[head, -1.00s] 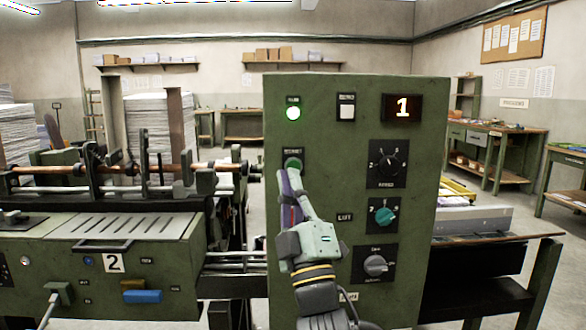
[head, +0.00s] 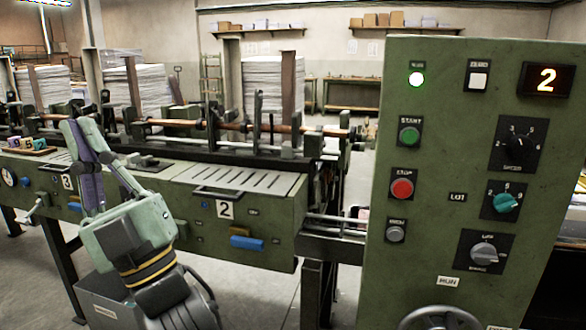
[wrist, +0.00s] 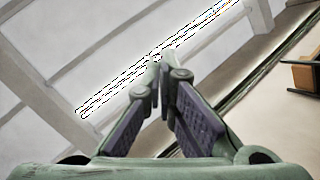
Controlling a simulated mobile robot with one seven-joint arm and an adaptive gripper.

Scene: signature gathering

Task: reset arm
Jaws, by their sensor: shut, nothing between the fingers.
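My gripper (head: 70,124) is raised at the left of the head view, pointing up, with its fingers shut and empty. It stands in front of the long green machine and apart from the control panel. In the wrist view my gripper (wrist: 160,58) points toward the ceiling, its fingertips together. The green control panel (head: 455,130) stands at the right.
The machine's station marked 2 (head: 225,209) lies between my gripper and the panel. Paper stacks (head: 272,85) stand behind the machine. A handwheel (head: 442,318) is at the panel's foot. The air around my gripper looks free.

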